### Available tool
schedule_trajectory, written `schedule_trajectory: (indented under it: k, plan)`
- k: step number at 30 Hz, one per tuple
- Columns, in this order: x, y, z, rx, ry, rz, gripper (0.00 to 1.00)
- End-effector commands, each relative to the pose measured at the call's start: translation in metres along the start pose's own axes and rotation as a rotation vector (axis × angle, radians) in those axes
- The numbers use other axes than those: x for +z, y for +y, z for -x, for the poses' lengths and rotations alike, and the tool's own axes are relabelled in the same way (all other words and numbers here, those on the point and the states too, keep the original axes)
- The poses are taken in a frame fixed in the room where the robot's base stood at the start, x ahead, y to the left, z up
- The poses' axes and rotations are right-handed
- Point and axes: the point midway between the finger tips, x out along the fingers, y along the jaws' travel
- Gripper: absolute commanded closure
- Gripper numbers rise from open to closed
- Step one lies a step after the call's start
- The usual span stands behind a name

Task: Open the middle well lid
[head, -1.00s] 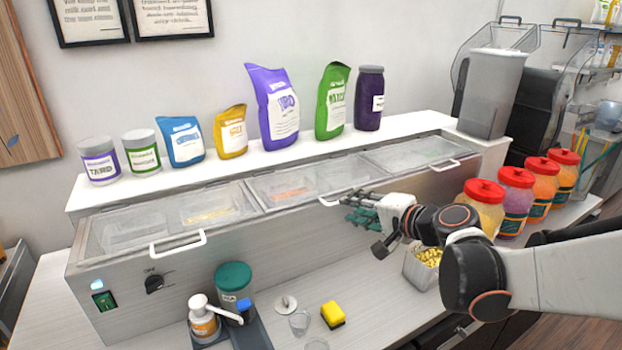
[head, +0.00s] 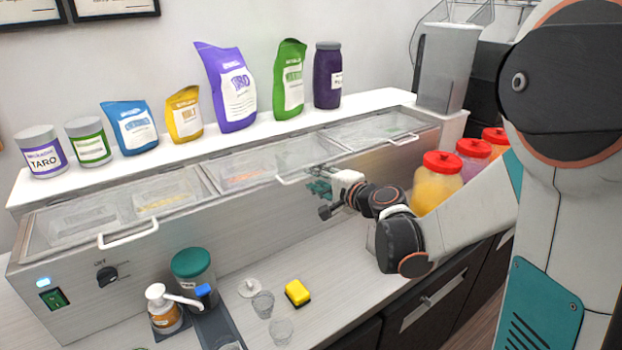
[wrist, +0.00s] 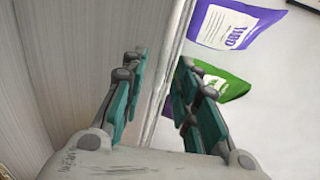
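The middle well lid (head: 243,167) is a clear panel in a metal frame, lying shut over the counter's middle well. Its white bar handle (head: 287,182) sticks out at the front edge. My gripper (head: 318,187), with green finger pads, is at the right end of this handle, in front of the cabinet face. In the wrist view my gripper (wrist: 158,92) has its fingers apart, with a pale edge strip running through the gap. I cannot tell whether that strip is the handle or whether a finger touches it.
The left lid's handle (head: 128,235) and the right lid's handle (head: 403,138) are on either side. Bags and jars, including a purple bag (head: 228,95), stand on the shelf behind. Red-capped jars (head: 437,183) stand right of my gripper. A yellow sponge (head: 298,293) lies below.

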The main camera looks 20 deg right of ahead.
Motion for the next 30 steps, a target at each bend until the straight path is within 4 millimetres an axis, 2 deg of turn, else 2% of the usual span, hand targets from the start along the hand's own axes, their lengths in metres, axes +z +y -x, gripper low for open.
schedule_trajectory:
  k: [1, 6, 18, 20, 22, 30]
  plan:
    - [0.001, 0.001, -0.009, 0.000, -0.002, 0.001, 0.72]
    - [0.000, 0.001, -0.027, 0.000, -0.001, 0.000, 0.72]
    - [0.000, 0.000, -0.033, 0.000, 0.000, 0.000, 0.72]
    - [0.000, 0.000, -0.033, 0.000, 0.000, 0.000, 0.83]
    - [0.000, 0.000, -0.033, 0.000, 0.000, 0.000, 0.99]
    - [0.000, -0.001, -0.033, 0.002, 0.000, 0.000, 1.00]
